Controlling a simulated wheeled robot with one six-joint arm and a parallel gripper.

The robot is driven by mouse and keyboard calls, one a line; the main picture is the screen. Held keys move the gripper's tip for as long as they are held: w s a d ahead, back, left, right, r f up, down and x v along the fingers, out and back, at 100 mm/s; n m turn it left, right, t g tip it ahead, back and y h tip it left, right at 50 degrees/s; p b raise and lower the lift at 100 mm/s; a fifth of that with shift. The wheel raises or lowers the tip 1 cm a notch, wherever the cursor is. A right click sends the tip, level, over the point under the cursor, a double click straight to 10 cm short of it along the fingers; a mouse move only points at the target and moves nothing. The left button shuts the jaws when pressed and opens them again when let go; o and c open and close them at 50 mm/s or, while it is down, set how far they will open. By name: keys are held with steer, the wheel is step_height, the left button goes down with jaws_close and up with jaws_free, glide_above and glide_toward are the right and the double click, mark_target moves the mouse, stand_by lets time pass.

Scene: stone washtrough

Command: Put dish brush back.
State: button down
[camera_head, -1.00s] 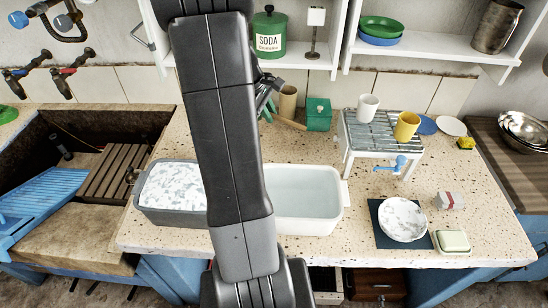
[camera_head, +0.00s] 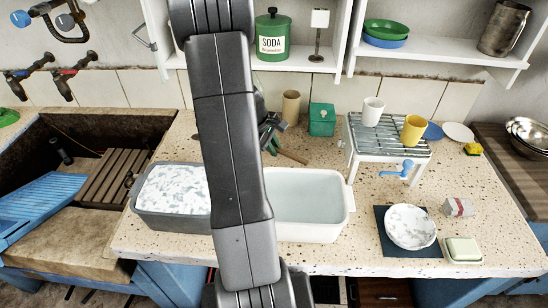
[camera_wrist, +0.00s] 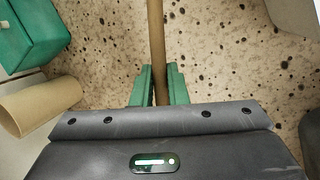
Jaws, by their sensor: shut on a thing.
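The dish brush shows only as a wooden handle (camera_head: 293,157), pointing to the lower right behind the white basin. In the wrist view the handle (camera_wrist: 157,40) runs up between the two green fingertips of my gripper (camera_wrist: 158,88), which is shut on it. In the head view my gripper (camera_head: 270,143) is partly hidden behind my arm. The brush head is hidden. A beige cup (camera_head: 291,105) stands upright behind my gripper, apart from it. It also shows in the wrist view (camera_wrist: 40,106) at the left. I cannot tell how high the brush is above the counter.
A green box (camera_head: 321,119) stands right of the cup. A wire rack (camera_head: 388,137) with a white and a yellow cup is farther right. The white basin (camera_head: 306,221) and a grey basin (camera_head: 172,221) are in front. A shelf (camera_head: 310,64) hangs above. Speckled counter shows between.

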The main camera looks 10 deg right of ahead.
mark_target(277, 164)
steer(key=shift+s+f, duration=0.2)
steer(key=shift+f, duration=1.8)
steer(key=shift+f+b, duration=0.1)
steer(key=shift+b, duration=0.2)
steer(key=c, duration=1.7)
jaws_free()
steer(key=shift+r, duration=0.2)
steer(key=p+v, duration=0.1)
steer(key=v, duration=1.1)
steer(key=shift+f, duration=0.1)
